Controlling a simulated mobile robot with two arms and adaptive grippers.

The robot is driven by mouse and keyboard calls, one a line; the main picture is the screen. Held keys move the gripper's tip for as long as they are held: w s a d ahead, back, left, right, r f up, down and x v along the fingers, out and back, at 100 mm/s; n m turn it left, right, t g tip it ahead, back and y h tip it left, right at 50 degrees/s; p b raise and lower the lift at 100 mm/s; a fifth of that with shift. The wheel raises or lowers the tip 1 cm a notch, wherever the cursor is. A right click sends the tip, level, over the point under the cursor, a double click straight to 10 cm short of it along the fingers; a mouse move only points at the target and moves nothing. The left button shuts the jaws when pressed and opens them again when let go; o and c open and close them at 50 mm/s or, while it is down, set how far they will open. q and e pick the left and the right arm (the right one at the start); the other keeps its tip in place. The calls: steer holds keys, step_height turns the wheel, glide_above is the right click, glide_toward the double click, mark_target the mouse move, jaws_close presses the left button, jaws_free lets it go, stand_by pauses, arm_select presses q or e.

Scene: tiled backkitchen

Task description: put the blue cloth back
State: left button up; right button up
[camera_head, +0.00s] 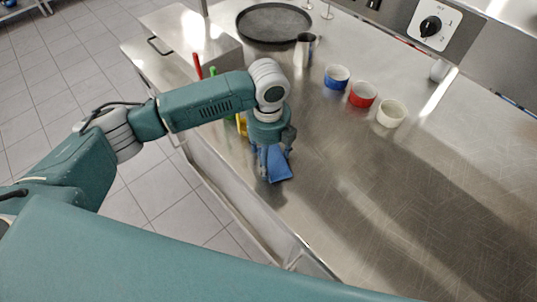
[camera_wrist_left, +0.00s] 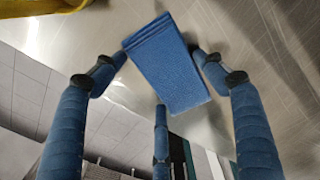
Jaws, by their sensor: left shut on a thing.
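The blue cloth (camera_head: 281,168) is folded and sits at the front part of the steel counter in the head view. It also shows in the left wrist view (camera_wrist_left: 170,75), between the fingers. My left gripper (camera_head: 266,172) points down and is shut on the cloth. In the left wrist view the fingers of my left gripper (camera_wrist_left: 160,95) stand around the cloth from both sides and from below. I cannot tell whether the cloth touches the counter or is held just above it. My right gripper is not in view.
A blue bowl (camera_head: 337,77), a red bowl (camera_head: 362,94) and a white bowl (camera_head: 391,113) stand in a row. Behind are a dark round pan (camera_head: 273,22) and a metal cup (camera_head: 305,48). A yellow thing (camera_head: 241,124) is beside my gripper. The counter's right side is clear.

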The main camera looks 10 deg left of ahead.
mark_target(269, 159)
arm_select(q)
steer(key=shift+f, duration=0.1)
steer(key=o, duration=1)
step_height(269, 159, up, 12)
steer(key=b, duration=0.3)
steer(key=shift+s, duration=0.1)
